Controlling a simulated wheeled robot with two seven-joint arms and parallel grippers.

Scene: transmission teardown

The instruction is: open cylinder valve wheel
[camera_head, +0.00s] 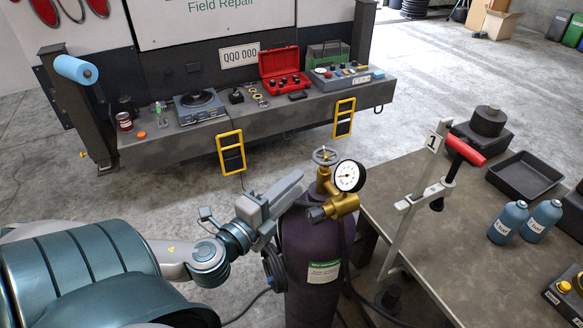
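The valve wheel (325,155) is a small grey spoked handwheel on top of a brass valve (323,183). The valve sits on a dark purple gas cylinder (310,245) with a green and white label, standing upright. A round white gauge (349,176) is on the valve's right side. My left gripper (301,181) is left of the valve and lower than the wheel in the picture, its fingers pointing up and right. It appears apart from the wheel; the finger gap is unclear from this angle. My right gripper is not in view.
A workbench (400,215) right of the cylinder holds a stand with a red handle (465,150), blue bottles (508,222) and a black tray (524,176). A vehicle tailboard (290,118) behind carries a red toolbox (284,70). A dark hose hangs beside the cylinder.

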